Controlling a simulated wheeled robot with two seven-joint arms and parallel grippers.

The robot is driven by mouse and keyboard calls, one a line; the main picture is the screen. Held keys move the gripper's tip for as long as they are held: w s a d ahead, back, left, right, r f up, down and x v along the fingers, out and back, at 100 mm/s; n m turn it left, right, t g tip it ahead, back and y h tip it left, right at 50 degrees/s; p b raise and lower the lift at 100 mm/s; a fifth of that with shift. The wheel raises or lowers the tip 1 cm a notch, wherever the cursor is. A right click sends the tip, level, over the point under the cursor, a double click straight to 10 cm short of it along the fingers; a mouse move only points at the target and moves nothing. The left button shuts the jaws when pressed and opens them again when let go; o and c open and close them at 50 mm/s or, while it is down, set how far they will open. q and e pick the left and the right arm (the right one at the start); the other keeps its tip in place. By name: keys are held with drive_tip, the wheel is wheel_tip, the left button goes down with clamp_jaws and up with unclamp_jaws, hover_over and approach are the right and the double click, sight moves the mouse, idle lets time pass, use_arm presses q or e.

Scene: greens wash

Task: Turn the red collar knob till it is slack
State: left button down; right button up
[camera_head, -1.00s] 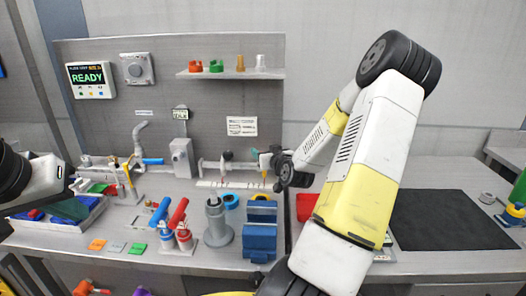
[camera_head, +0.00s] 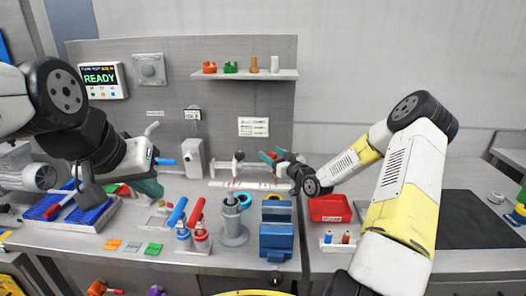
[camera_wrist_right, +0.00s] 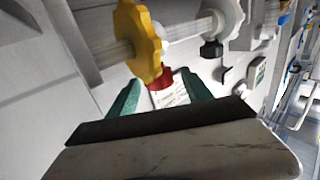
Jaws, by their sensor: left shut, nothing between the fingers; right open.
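The red collar knob (camera_wrist_right: 162,78) shows in the right wrist view, just below a yellow lobed wheel (camera_wrist_right: 140,42) on a pale horizontal pipe. My right gripper (camera_wrist_right: 160,97) is open, with one teal finger on each side of the red knob. I cannot tell whether the fingers touch it. My left gripper (camera_head: 149,188) is shut and empty, above the bench near the blue tray, away from the knob.
The pipe (camera_head: 222,163) runs along the back of the bench. A grey post (camera_head: 233,225) and blue block (camera_head: 276,240) stand in front. Red- and blue-handled fittings are left of them. A red bin (camera_head: 330,208) is on the right. The blue tray (camera_head: 62,212) is at left.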

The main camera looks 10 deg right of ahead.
drive_tip(key=x, duration=0.3)
drive_tip(key=shift+w+a, duration=0.1)
drive_tip(key=shift+w, duration=0.1)
drive_tip(key=shift+c, duration=0.5)
clamp_jaws()
drive_tip(key=shift+m+t+h, duration=0.4)
drive_tip(key=shift+m+h, duration=0.3)
drive_tip(key=shift+h, duration=0.5)
drive_tip(key=shift+o, duration=0.5)
unclamp_jaws()
